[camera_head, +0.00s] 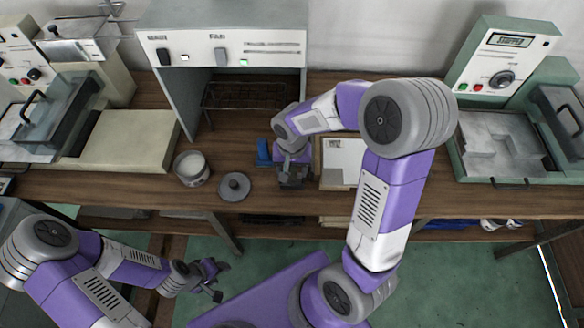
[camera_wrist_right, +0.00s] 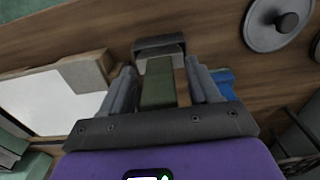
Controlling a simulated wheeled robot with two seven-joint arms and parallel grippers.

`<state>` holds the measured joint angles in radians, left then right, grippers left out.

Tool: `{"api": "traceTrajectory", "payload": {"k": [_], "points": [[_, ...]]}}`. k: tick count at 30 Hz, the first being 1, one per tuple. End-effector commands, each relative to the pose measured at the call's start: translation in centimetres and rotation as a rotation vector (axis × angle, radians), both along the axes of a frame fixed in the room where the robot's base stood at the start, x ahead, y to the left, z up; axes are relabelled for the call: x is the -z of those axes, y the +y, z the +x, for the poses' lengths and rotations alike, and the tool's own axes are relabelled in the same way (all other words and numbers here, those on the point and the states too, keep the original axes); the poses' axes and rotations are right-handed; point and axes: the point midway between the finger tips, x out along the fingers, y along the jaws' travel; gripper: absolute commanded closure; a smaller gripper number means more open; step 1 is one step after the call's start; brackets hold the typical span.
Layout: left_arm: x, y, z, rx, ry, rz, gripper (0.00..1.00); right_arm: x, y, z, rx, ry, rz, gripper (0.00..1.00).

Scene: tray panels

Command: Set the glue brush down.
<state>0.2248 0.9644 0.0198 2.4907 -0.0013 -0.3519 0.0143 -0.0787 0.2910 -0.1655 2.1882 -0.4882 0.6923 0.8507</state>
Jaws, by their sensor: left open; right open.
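My right gripper (camera_head: 293,168) is low over the bench, pointing down. In the right wrist view its fingers (camera_wrist_right: 164,85) are apart, with a dark green block-like piece (camera_wrist_right: 158,82) and a narrow tan strip between them. Gaps show beside these pieces. I take them to be the glue brush, but cannot make out its bristles. A dark grey holder-like block (camera_wrist_right: 160,45) lies just beyond the fingertips; whether the brush rests on it is unclear. In the head view the arm mostly hides the brush. My left gripper (camera_head: 213,279) is open and empty, below the bench front.
An open white pot (camera_head: 192,168) and a round grey lid (camera_head: 235,186) stand left of my right gripper. A blue object (camera_head: 263,152) is close beside it. A board with white sheet (camera_head: 343,160) lies to the right. A hooded unit (camera_head: 222,50) stands behind.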

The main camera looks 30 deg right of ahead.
Motion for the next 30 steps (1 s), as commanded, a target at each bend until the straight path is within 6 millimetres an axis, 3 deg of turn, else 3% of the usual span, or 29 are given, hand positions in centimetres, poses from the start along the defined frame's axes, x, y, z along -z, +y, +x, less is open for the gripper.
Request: {"api": "traceTrajectory", "payload": {"k": [7, 21, 30], "points": [[-0.7, 0.0, 0.0, 0.0, 0.0, 0.0, 0.47, -1.4, 0.0, 0.1, 0.0, -0.003, -0.001, 0.39], [-3.3, 0.0, 0.0, 0.0, 0.0, 0.0, 0.47, -10.8, 0.0, 0.0, 0.0, -0.004, 0.0, 0.39], [-3.6, 0.0, 0.0, 0.0, 0.0, 0.0, 0.47, -12.4, 0.0, -0.1, -0.001, 0.0, 0.0, 0.39]]}}
